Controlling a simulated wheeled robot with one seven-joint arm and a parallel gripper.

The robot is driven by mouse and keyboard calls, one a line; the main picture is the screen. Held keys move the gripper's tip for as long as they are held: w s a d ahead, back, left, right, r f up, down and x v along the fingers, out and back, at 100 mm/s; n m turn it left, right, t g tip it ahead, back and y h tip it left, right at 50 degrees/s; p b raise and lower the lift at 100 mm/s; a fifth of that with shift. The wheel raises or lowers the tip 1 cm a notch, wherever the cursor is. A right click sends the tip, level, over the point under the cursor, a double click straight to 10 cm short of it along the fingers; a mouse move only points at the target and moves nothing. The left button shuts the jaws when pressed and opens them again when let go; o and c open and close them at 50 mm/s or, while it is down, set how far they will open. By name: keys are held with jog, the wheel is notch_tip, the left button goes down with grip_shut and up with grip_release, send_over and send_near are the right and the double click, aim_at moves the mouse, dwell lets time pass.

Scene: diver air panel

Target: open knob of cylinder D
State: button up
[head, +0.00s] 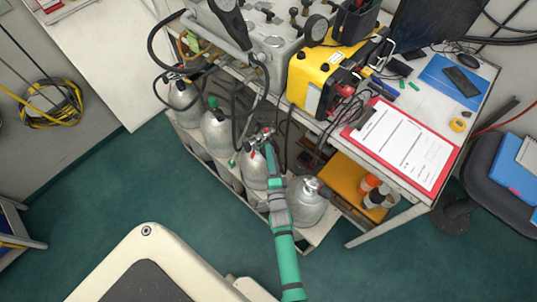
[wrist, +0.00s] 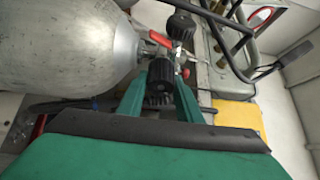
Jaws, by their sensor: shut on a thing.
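A row of silver gas cylinders stands under the bench in the head view. My green gripper (head: 269,150) reaches over the valve of the third cylinder from the left (head: 253,172). No letter is readable, so I cannot tell which is cylinder D. In the wrist view that cylinder (wrist: 65,45) fills the upper left. A black ribbed knob (wrist: 161,75) on its valve sits between the green fingers of my gripper (wrist: 160,92), which is shut on it. A red lever (wrist: 160,40) and a second black knob (wrist: 182,25) are just beyond. The knob is hidden in the head view.
Other cylinders stand close by: one with a pale valve (head: 307,203) to the right, one with a green top (head: 216,132) to the left. Black hoses (head: 285,135) hang around the valves. A yellow case (head: 320,80) and red clipboard (head: 400,145) lie on the bench above.

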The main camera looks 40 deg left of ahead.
jog(key=n+y, duration=0.1)
jog(key=n, duration=0.2)
jog(key=shift+n+t, duration=0.3)
jog(key=shift+t, duration=0.1)
jog(key=shift+n+y, duration=0.8)
jog(key=shift+n, duration=0.5)
jog(key=shift+s+n, duration=0.1)
jog(key=shift+n, duration=0.3)
jog(key=shift+y, duration=0.3)
